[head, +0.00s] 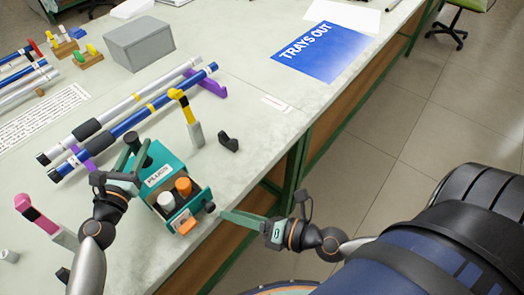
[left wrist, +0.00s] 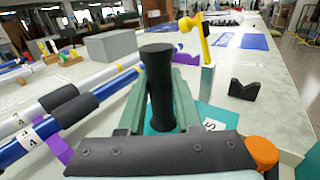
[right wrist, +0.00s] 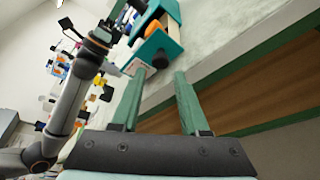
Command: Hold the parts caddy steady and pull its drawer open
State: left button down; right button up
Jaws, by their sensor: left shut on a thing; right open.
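The teal parts caddy (head: 170,158), labelled PLUGS, stands near the table's front edge. An open-topped section with white and orange plugs (head: 183,186) shows at its front. A small dark knob (head: 209,207) sticks out from that front; in the right wrist view the knob (right wrist: 160,60) appears close to the fingertips. My left gripper (left wrist: 160,85) is shut on the caddy's black upright handle (left wrist: 158,75). My right gripper (head: 227,217) is open, its fingertips just right of the knob; I cannot tell whether they touch it.
Blue and white rods (head: 140,115) lie behind the caddy on purple supports. A yellow-topped post (head: 187,108) and a black V-block (head: 228,142) stand nearby. A pink-topped post (head: 40,222) is at left. A grey box (head: 138,44) and blue TRAYS OUT mat (head: 322,52) lie further back.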

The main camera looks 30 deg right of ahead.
jog(key=v, duration=0.6)
dwell(0.4)
pick_arm(q)
jog(key=c, duration=0.5)
grip_release()
jog(key=shift+a, duration=0.1)
